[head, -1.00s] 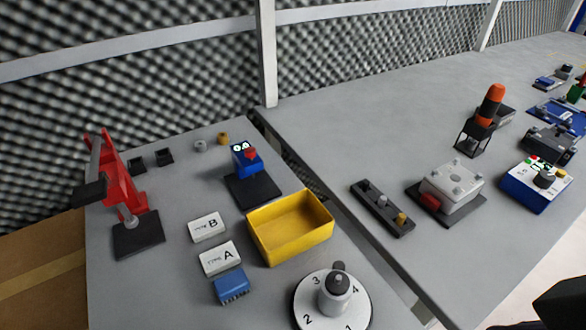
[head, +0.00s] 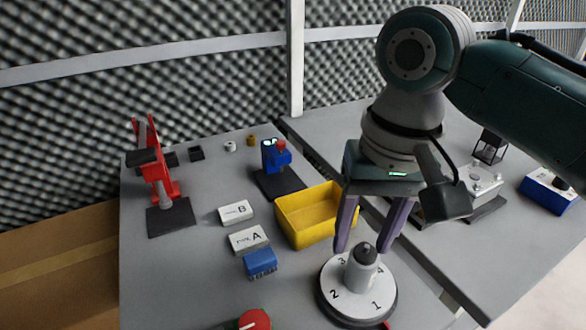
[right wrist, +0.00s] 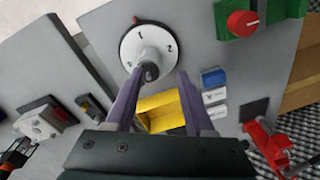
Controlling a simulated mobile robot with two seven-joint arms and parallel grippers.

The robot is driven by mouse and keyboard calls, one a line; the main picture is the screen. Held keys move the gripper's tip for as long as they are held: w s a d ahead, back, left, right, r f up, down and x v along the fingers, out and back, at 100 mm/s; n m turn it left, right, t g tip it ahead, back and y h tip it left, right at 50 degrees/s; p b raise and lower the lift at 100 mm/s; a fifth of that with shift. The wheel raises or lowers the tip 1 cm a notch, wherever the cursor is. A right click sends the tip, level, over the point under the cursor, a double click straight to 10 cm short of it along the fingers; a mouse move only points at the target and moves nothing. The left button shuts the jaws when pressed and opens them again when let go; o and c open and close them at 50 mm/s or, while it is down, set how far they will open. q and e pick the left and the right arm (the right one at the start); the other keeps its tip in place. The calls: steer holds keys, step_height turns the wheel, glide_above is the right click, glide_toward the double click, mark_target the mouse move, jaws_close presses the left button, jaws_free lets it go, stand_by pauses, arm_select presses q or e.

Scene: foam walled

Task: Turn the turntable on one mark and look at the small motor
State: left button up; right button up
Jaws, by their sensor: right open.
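The turntable (head: 355,303) is a round white disc with a dark rim and the numbers 1 to 4, at the near right of the left table. A grey cylinder with a dark rounded top (head: 362,268), likely the small motor, stands upright at its middle. Both also show in the right wrist view, the disc (right wrist: 160,38) and the cylinder (right wrist: 149,62). My right gripper (head: 363,251) points down with its purple fingers apart, above the disc and around the cylinder's top. I cannot tell whether a finger touches it. My left gripper is not in view.
A yellow bin (head: 303,226) stands just behind the turntable. White blocks A (head: 249,240) and B (head: 236,213) and a blue block (head: 260,263) lie to the left. A red knob (right wrist: 243,23) on a green base is nearby. A gap separates the two tables.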

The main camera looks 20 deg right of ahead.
steer(key=w+d+r+m+b, duration=0.2)
steer(key=w+d+m, duration=0.2)
steer(key=d, duration=0.1)
steer(key=shift+g, duration=0.3)
step_height(320, 180, down, 10)
steer(key=shift+w+a+r+b, duration=0.1)
steer(key=shift+w+r+b, duration=0.1)
steer(key=shift+b, duration=0.8)
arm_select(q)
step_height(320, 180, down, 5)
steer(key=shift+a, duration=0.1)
arm_select(e)
steer(key=shift+c, duration=0.4)
steer(key=c, duration=0.3)
jaws_close()
